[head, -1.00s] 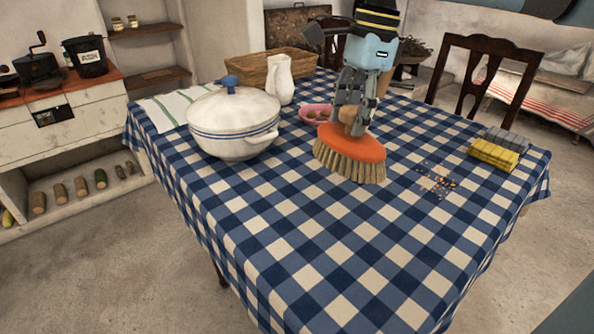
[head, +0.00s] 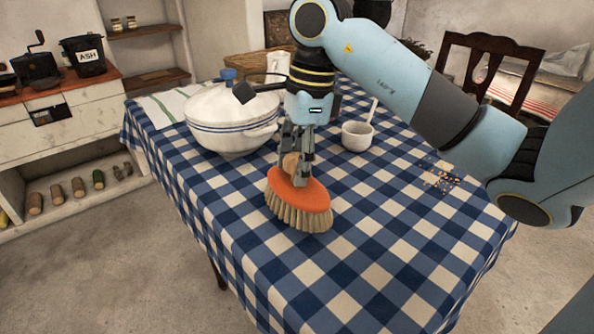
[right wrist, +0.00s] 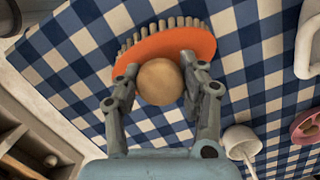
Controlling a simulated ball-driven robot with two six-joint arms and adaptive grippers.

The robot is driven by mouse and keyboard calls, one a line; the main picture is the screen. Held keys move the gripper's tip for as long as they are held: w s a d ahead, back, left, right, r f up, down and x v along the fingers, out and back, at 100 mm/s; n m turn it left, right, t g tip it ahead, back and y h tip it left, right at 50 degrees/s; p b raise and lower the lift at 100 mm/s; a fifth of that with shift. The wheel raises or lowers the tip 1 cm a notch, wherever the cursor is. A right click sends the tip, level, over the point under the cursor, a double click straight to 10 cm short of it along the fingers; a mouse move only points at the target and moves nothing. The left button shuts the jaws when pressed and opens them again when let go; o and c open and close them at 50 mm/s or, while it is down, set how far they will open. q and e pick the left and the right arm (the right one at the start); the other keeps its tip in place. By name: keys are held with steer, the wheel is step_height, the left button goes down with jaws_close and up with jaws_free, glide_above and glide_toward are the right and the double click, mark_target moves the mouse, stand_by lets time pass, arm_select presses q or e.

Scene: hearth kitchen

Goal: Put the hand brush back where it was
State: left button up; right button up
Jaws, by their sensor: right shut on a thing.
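The hand brush (head: 300,203) has an orange oval body, pale bristles and a round wooden knob. My right gripper (head: 292,163) is shut on the knob from above, with the bristles pointing down. The brush is over the checked tablecloth, in front of the white tureen and slightly right of it; I cannot tell whether the bristles touch the cloth. In the right wrist view the orange body (right wrist: 150,50) lies beyond the fingers, and the knob (right wrist: 160,82) is between them. My left gripper is not in view.
The white lidded tureen (head: 225,115) stands close to the brush on the left. A small white cup (head: 357,136) with a utensil stands behind it to the right. Crumbs (head: 438,177) lie on the table (head: 375,260) at right. The front of the table is clear.

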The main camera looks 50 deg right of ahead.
steer(key=shift+f, duration=0.75)
steer(key=shift+f, duration=0.1)
steer(key=o, duration=1.1)
steer(key=shift+o, duration=0.2)
